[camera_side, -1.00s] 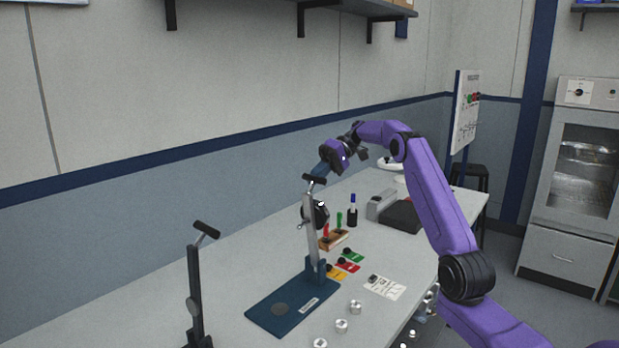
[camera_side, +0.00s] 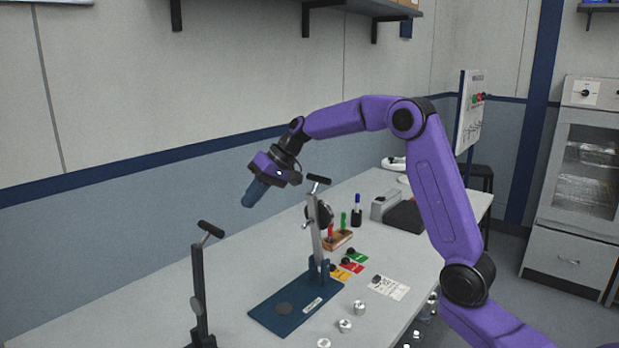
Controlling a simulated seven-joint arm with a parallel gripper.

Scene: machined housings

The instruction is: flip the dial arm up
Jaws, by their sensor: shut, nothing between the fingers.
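The dial stand has a blue base plate (camera_side: 272,314) on the bench and an upright grey column (camera_side: 315,230). A round black dial (camera_side: 326,214) sits beside the column, and a dark T-shaped handle (camera_side: 319,179) tops it. The dial arm itself is too small to make out clearly. My gripper (camera_side: 249,203) is shut and empty, pointing down and left. It hangs in the air to the left of the column, apart from the stand.
A second dark stand with a T handle (camera_side: 210,229) rises at the front left. Several silver machined parts (camera_side: 345,325) lie along the bench's right edge.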

